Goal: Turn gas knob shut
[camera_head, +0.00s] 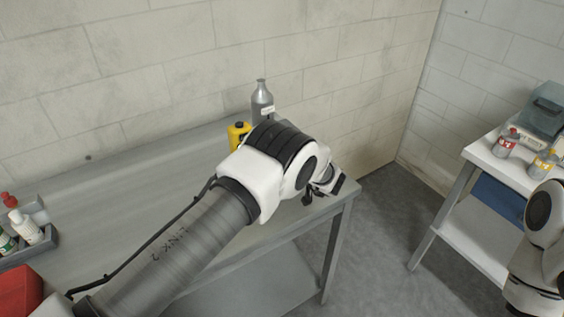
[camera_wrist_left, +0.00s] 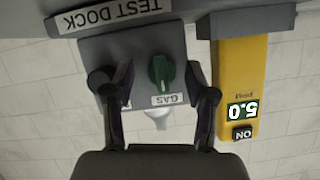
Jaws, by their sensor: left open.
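In the left wrist view, which appears upside down, a green gas knob (camera_wrist_left: 161,70) sits on a grey panel (camera_wrist_left: 146,42) with a "GAS" label (camera_wrist_left: 171,99) beside it. The fingers of my left gripper (camera_wrist_left: 159,74) are open, one on each side of the knob, with visible gaps to it. Whether the fingers reach the knob's depth is unclear. In the head view my left gripper (camera_head: 323,187) is at the right end of the grey bench, partly behind my wrist; the knob is hidden there. My right arm shows at the right edge, its gripper out of frame.
A "TEST DOCK" sign (camera_wrist_left: 110,14) and a yellow meter (camera_wrist_left: 242,85) border the knob. A dark round part (camera_wrist_left: 99,78) is by the left-hand finger. On the bench (camera_head: 130,165) stand a grey bottle (camera_head: 262,101) and a yellow item (camera_head: 238,135). A white table (camera_head: 492,168) stands right.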

